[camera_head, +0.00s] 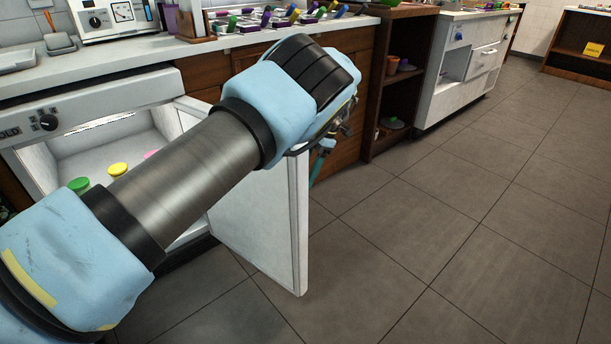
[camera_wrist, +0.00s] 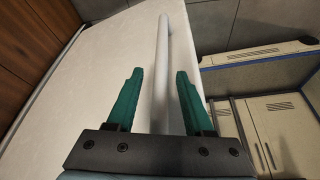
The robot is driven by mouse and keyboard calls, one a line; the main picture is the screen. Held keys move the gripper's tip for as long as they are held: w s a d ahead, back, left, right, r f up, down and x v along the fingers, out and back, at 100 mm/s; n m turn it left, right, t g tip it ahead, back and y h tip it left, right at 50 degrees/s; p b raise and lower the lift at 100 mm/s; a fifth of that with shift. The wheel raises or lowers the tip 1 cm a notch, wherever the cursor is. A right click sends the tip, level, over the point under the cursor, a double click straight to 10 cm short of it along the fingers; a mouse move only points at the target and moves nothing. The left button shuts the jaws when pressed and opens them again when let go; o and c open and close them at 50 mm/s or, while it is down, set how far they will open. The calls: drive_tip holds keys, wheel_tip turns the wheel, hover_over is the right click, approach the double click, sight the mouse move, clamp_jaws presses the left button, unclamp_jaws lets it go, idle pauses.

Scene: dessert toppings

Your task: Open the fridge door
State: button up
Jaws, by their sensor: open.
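The white fridge (camera_head: 75,108) stands under the counter at the left. Its door (camera_head: 262,232) is swung well out, and the lit interior shows behind my arm. My gripper (camera_head: 322,158) is at the outer side of the door, partly hidden behind my wrist and the door. In the wrist view, the door's outer face (camera_wrist: 100,75) is pale and a long white bar handle (camera_wrist: 163,45) runs between the two teal fingers of my gripper (camera_wrist: 160,72). The fingers are apart on either side of the handle. I cannot tell whether either touches it.
Green (camera_head: 79,185), yellow (camera_head: 118,170) and pink lidded items are inside the fridge. The counter (camera_head: 215,42) above holds a tray of colourful items. A dark open shelf (camera_head: 392,80) stands right of the brown cabinets. The tiled floor (camera_head: 470,200) at right is clear.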

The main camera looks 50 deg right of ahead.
drive_tip(key=v, duration=1)
drive_tip(key=shift+r+p, duration=0.1)
drive_tip(key=shift+p, duration=0.25)
